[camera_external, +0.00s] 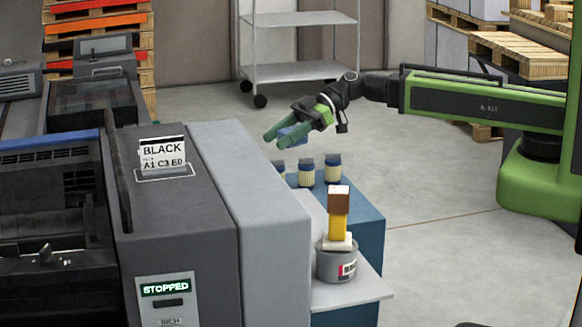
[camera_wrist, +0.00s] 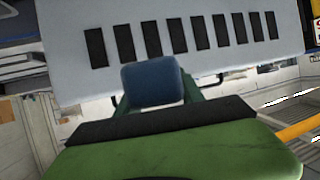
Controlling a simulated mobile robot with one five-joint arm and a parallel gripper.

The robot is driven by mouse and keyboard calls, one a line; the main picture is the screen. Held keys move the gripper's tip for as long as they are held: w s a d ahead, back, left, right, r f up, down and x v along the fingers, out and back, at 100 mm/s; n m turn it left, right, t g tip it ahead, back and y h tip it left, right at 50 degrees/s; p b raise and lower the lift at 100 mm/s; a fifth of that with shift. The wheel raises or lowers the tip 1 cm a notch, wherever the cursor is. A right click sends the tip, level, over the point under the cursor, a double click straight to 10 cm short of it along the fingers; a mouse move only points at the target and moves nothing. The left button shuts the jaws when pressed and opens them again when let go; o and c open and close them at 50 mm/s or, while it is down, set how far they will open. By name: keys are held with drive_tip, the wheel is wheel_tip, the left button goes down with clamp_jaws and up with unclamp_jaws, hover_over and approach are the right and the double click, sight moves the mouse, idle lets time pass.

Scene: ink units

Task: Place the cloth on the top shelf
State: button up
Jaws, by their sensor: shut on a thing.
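My gripper (camera_external: 283,138) is shut on a small blue block with rounded edges, which looks like the folded cloth (camera_external: 293,132). It also shows in the wrist view (camera_wrist: 152,83), between the finger ends. The gripper is in the air beside the grey ink unit, above and left of the jars. A grey trolley behind has an upper shelf (camera_external: 300,19) and a lower shelf (camera_external: 305,71); both look empty. Which shelf is the top shelf of the task I cannot tell for sure.
Several blue-lidded jars (camera_external: 306,172) stand on a blue cabinet (camera_external: 365,215). A grey can (camera_external: 335,262) with a yellow-handled tool stands on a pale ledge (camera_external: 370,290). The grey press cover (camera_external: 235,175) is close on the left. Open floor (camera_external: 445,255) lies right.

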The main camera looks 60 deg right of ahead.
drive_tip(key=s+d+f+n+g+y+b, duration=0.2)
drive_tip(key=s+d+f+n+g+b, duration=0.2)
drive_tip(key=s+f+n+g+b, duration=0.35)
drive_tip(key=shift+m+t, duration=0.55)
drive_tip(key=shift+m, duration=0.3)
drive_tip(key=f+b+x, duration=0.1)
drive_tip(key=b+x, duration=0.1)
drive_tip(key=x, duration=0.2)
drive_tip(key=s+f+b+x, duration=0.1)
drive_tip(key=b+x, duration=0.1)
drive_tip(key=x, duration=0.3)
drive_tip(key=d+b+x, duration=0.1)
drive_tip(key=b+x, duration=0.2)
drive_tip(key=x, duration=0.1)
drive_tip(key=shift+s+a+f, duration=0.1)
drive_tip(key=shift+s+f, duration=0.1)
drive_tip(key=shift+f, duration=0.25)
wheel_tip(320, 180, down, 4)
drive_tip(key=b, duration=0.4)
drive_tip(key=shift+f, duration=0.2)
drive_tip(key=shift+r, duration=0.25)
drive_tip(key=o, duration=0.9)
drive_tip(key=shift+f, duration=0.2)
drive_tip(key=shift+c, duration=0.2)
drive_tip(key=o, duration=0.5)
drive_tip(key=shift+c, duration=0.2)
drive_tip(key=shift+r, duration=0.1)
